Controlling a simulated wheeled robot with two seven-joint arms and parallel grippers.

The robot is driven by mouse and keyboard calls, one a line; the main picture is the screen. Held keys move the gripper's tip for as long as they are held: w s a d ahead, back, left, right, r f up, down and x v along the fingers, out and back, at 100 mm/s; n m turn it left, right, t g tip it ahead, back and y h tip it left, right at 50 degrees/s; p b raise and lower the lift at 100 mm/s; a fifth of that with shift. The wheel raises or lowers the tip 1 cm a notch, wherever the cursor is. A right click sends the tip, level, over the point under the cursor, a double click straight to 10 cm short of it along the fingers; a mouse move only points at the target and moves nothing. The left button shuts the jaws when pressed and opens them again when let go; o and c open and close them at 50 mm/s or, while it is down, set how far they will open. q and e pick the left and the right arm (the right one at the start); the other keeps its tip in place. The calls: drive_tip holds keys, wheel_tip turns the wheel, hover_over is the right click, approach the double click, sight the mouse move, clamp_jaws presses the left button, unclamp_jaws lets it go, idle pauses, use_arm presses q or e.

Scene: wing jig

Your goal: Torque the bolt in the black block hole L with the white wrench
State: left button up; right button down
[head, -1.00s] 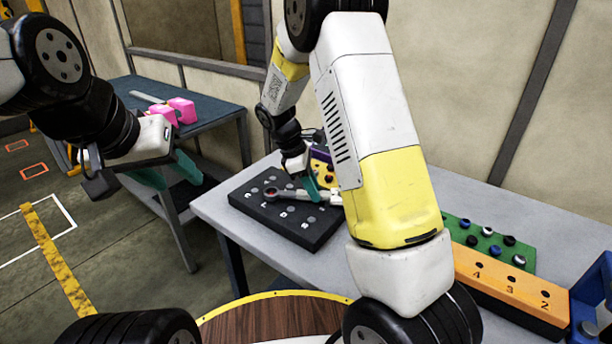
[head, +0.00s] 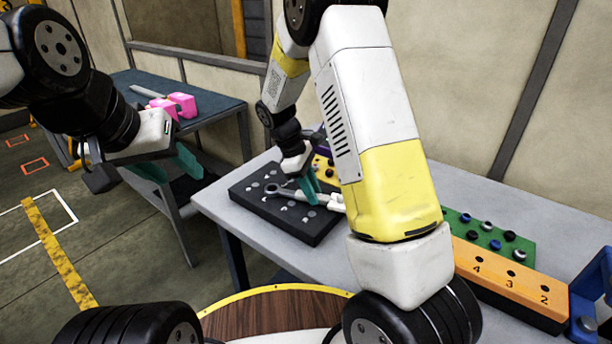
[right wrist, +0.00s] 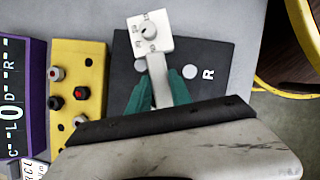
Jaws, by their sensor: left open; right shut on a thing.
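The black block (head: 305,231) lies on the grey table in the head view, with rows of round spots on top. Its corner with a white letter R (right wrist: 208,75) shows in the right wrist view. My right gripper (head: 310,190) is shut on the white wrench (head: 283,191), which lies across above the block. The wrench's grey ring end points left in the head view. A square white end with a round dial shows in the right wrist view (right wrist: 150,35). I cannot tell whether the ring sits on a bolt in hole L. My left gripper (head: 168,166) is open and empty, away from the block.
A yellow block (right wrist: 78,62) with red and black bolts and a purple block (right wrist: 32,65) stand beside the black block. A green block (head: 488,236) and an orange numbered block (head: 505,287) are at the right. Pink items (head: 181,104) lie on the far table.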

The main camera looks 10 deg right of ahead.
sight(300, 220)
idle(0.3)
drive_tip(key=shift+s+a+f+m+g+y, duration=0.1)
drive_tip(key=shift+s+a+m+g+y, duration=0.1)
drive_tip(key=shift+s+a+m, duration=0.3)
drive_tip(key=shift+s+a+m+g+y, duration=0.1)
drive_tip(key=shift+s+a+m+g, duration=0.1)
drive_tip(key=shift+s+m, duration=0.45)
drive_tip(key=shift+w, duration=0.1)
drive_tip(key=shift+s+a+m+g+y, duration=0.3)
drive_tip(key=shift+s+a+m, duration=0.6)
drive_tip(key=shift+m, duration=0.35)
drive_tip(key=shift+s+a+m+g+y, duration=0.35)
drive_tip(key=shift+s+a+m, duration=0.35)
drive_tip(key=shift+a+m, duration=0.4)
drive_tip(key=shift+d, duration=0.15)
